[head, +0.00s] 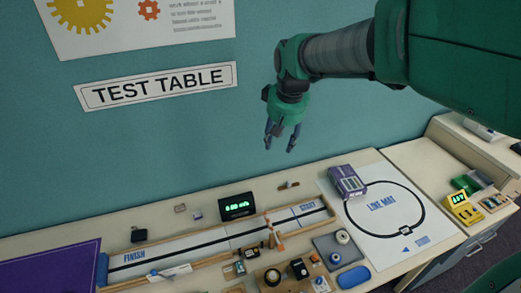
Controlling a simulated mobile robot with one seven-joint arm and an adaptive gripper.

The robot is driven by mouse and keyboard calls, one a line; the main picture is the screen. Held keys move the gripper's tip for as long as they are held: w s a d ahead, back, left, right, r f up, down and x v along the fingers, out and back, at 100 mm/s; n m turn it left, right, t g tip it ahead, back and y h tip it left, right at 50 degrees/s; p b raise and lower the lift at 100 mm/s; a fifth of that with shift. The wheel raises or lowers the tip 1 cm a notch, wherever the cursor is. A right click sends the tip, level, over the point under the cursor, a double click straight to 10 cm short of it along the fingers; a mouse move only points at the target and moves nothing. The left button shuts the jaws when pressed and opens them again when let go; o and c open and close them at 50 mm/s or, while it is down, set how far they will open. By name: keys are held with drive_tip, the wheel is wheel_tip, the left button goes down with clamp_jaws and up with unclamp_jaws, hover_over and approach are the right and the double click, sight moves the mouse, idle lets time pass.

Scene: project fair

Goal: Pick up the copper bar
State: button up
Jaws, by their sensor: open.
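My gripper (281,148) hangs open and empty in front of the teal wall, well above the table, with its fingers pointing down. A small brownish bar-like piece (288,185) lies on the table behind the track, below the gripper and slightly right of it in the picture. It may be the copper bar, but it is too small to be sure. Other small brown and orange pieces stand around the track's near side, including an upright orange-brown piece (274,236).
A track (190,248) marked FINISH and START crosses the table, with a black timer (237,206) behind it. A purple box (347,182) stands on the line mat (385,208). Several small parts crowd the near side. A purple panel (50,270) is at left.

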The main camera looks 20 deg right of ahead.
drive_tip(key=w+d+f+g, duration=0.1)
drive_tip(key=w+d+f, duration=0.2)
drive_tip(key=w, duration=0.3)
drive_tip(key=w+d+f, duration=0.2)
drive_tip(key=w+f, duration=0.1)
drive_tip(key=w, duration=0.2)
drive_tip(key=n+g+p, duration=0.1)
drive_tip(key=g+p, duration=0.2)
hover_over(290, 181)
wheel_tip(290, 181, down, 34)
drive_tip(key=shift+s, duration=0.1)
drive_tip(key=shift+f, duration=0.1)
wheel_tip(290, 181, down, 8)
drive_tip(key=shift+f+b, duration=0.1)
drive_tip(key=shift+b, duration=0.3)
drive_tip(key=shift+f, duration=0.1)
